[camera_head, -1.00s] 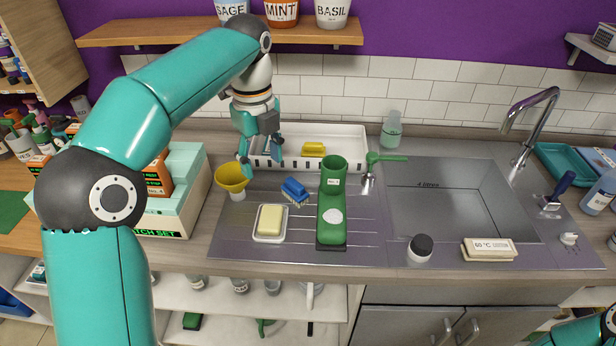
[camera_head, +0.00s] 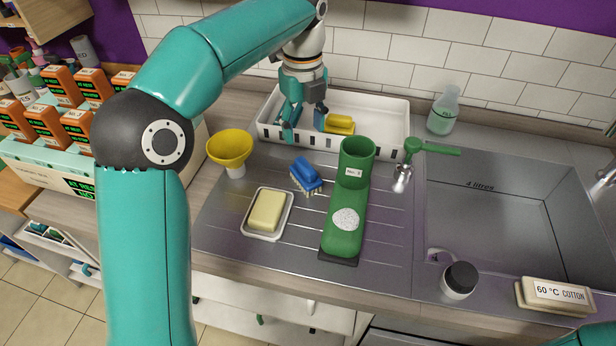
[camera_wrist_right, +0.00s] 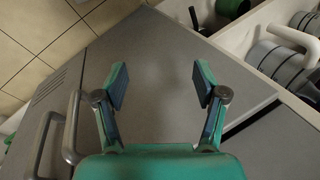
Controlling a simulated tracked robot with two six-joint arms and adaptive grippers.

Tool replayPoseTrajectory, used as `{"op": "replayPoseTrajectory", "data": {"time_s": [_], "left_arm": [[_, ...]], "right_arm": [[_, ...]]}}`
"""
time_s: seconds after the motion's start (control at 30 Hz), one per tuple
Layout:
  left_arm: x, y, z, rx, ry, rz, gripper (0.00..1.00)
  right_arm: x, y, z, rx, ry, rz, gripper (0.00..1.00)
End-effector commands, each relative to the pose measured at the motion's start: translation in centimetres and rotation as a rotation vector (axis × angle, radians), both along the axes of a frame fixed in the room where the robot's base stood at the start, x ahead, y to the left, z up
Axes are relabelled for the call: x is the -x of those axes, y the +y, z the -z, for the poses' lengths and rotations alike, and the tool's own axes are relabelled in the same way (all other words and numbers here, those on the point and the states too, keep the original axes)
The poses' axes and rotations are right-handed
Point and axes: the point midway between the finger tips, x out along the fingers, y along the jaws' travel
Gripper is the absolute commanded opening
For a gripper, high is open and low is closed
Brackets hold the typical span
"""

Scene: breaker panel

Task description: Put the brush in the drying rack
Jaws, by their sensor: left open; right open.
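The blue brush (camera_head: 306,175) with pale bristles lies on the grooved steel drainer, between the yellow funnel and the green boot-shaped holder. The white drying rack (camera_head: 385,146) stands behind it against the tiled wall, with a yellow item (camera_head: 340,124) inside. My left gripper (camera_head: 305,120) is open and empty over the front left of the rack, behind the brush and apart from it. My right gripper (camera_wrist_right: 160,84) is open and empty in the right wrist view, in front of grey cabinet doors (camera_wrist_right: 150,55).
On the drainer are a yellow funnel (camera_head: 230,150), a soap dish (camera_head: 267,214) and the green holder (camera_head: 350,200). Stacked orange boxes (camera_head: 45,125) stand left.

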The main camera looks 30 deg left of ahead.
Motion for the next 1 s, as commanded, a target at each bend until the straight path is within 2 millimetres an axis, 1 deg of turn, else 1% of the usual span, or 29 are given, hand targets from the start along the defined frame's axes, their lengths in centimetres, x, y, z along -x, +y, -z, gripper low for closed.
{"op": "replayPoseTrajectory", "data": {"time_s": [0.03,0.1,0.3,0.4,0.67,0.9,1.0], "left_arm": [[0.0,-0.2,1.5,-0.001,0.005,0.005,0.59],[-0.1,-0.3,3.0,-0.001,0.005,0.008,0.59],[-0.3,-0.5,6.9,0.001,0.005,0.011,0.59],[-0.3,-0.6,8.1,0.000,0.004,0.011,0.59],[-0.3,-0.6,9.7,0.000,0.004,0.012,0.59],[-0.2,-0.5,13.1,0.000,0.004,0.012,0.59],[-0.2,-0.6,13.9,0.000,0.004,0.012,0.59]], "right_arm": [[0.0,0.0,0.5,0.000,0.000,0.000,0.71],[0.0,0.0,0.9,0.000,0.000,0.000,0.71],[0.0,0.0,1.4,0.000,0.000,0.000,0.71],[0.0,0.0,1.5,0.000,0.000,0.000,0.71],[0.0,0.0,1.5,0.000,0.000,0.000,0.71],[0.0,0.0,1.5,0.000,0.000,0.000,0.71],[0.0,0.0,1.5,0.000,0.000,0.000,0.71]]}}
